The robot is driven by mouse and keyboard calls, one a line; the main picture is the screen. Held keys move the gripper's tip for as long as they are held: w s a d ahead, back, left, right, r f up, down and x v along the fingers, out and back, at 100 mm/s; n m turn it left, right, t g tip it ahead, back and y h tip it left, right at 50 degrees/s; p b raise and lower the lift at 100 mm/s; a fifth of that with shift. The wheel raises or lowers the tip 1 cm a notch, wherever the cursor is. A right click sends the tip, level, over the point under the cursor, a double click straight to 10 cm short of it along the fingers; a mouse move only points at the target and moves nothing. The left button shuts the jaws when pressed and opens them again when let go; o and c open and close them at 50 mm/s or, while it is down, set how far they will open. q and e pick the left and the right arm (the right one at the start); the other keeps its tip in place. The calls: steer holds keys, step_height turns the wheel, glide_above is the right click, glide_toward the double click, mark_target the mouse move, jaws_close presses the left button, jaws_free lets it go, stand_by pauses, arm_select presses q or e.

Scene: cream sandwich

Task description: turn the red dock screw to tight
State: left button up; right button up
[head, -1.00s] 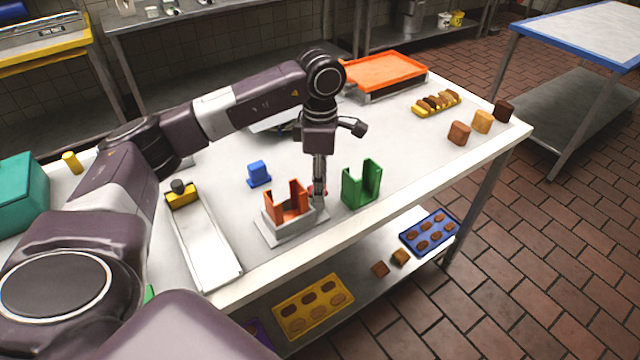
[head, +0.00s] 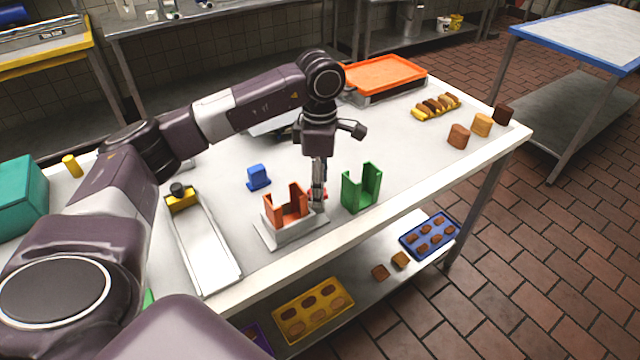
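The dock (head: 284,232) is a pale grey base near the table's front edge, with an orange-red U-shaped holder (head: 287,208) standing on it. The red dock screw (head: 326,194) shows only as a small red bit at the dock's right side, mostly hidden behind my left gripper. My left gripper (head: 319,203) points straight down at the screw, its fingertips at the dock's right end. The fingers look close together, but I cannot tell whether they grip the screw. My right gripper is not in view.
A green U-shaped holder (head: 361,188) stands close to the right of my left gripper. A blue block (head: 258,177) stands behind the dock. A long metal tray (head: 207,245) lies to the left. An orange tray (head: 385,73) is at the back.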

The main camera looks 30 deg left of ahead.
arm_select(q)
step_height(320, 180, up, 12)
stand_by(0.4)
stand_by(0.5)
